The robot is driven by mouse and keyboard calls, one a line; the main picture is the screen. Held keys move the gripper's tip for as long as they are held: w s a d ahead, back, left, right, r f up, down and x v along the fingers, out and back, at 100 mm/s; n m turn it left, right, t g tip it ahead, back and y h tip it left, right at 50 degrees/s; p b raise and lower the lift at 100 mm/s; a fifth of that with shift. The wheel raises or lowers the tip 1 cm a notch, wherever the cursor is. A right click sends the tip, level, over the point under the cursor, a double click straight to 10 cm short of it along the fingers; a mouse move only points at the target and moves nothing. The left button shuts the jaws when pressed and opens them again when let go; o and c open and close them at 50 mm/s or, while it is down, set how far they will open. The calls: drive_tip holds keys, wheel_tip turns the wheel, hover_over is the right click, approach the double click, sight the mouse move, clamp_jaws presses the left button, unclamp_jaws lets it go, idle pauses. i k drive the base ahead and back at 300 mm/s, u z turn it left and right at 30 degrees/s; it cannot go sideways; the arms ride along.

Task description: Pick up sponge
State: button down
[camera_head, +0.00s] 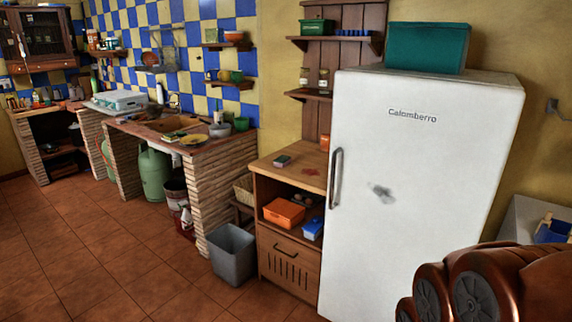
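A small dark green block (282,160) with a paler edge lies flat on top of the wooden cabinet (312,165), left of the fridge. It may be the sponge, but it is too small to be sure. Another small green and yellowish item (173,137) lies on the brick counter (222,147) near the sink; I cannot tell whether it is a sponge. Copper-coloured links of my own arm fill the lower right corner, in front of the fridge's right side. My gripper is not in view.
The white fridge (415,200) stands right of the cabinet, with a teal box (428,47) on top. A grey bin (232,254) stands on the floor beside the cabinet. An orange box (284,212) sits in the cabinet's open shelf. The tiled floor at left is clear.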

sight(281, 161)
drive_tip(key=u, duration=0.05)
drive_tip(key=i, duration=1.2)
drive_tip(key=u, duration=0.65)
drive_tip(key=i, duration=1.7)
drive_tip(key=u, duration=0.45)
